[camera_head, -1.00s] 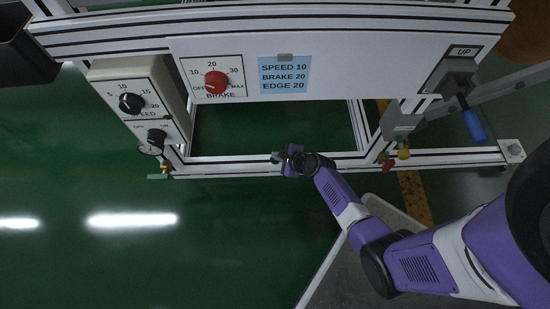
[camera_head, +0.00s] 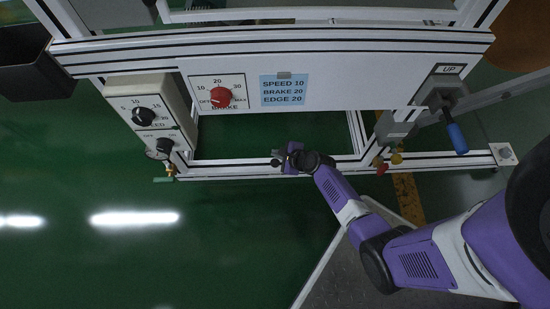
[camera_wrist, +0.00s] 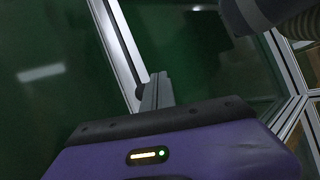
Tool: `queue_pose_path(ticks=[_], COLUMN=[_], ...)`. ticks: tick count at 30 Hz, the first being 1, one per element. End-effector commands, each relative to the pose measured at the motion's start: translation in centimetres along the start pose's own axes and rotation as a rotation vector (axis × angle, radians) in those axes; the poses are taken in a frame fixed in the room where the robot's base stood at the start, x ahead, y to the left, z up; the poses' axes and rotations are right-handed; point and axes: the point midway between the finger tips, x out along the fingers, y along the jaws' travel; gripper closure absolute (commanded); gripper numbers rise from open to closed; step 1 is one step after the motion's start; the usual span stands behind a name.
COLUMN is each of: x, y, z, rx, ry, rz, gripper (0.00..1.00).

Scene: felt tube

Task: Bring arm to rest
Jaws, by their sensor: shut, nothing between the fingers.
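My gripper (camera_head: 279,160) is at the end of my purple and white arm, in front of the lower rail of the machine frame in the head view. Its fingers are shut and hold nothing. In the wrist view the closed fingers (camera_wrist: 157,92) point away over the green floor, close in the picture to a pale rail (camera_wrist: 118,50). I cannot tell whether the fingers touch the rail.
The white panel holds a red brake knob (camera_head: 221,96) and a blue notice (camera_head: 284,90). A speed box (camera_head: 152,110) is at the left. A blue-handled lever (camera_head: 455,136) and small red and yellow parts are at the right. Green floor (camera_head: 90,260) is open at lower left.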

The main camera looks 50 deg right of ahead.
Motion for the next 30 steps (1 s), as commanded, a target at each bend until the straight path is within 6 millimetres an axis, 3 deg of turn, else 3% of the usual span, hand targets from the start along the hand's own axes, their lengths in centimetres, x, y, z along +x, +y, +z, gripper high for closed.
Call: queue_pose_path(ticks=[25, 28, 30], x=[0.0, -0.1, -0.5], y=[-0.1, -1.2, -3.7], z=[-0.1, -0.1, 0.6], rx=[-0.044, -0.154, -0.281], ry=[0.001, 0.014, 0.025], rz=[-0.006, -0.041, -0.101], gripper=[1.00, 1.00, 1.00])
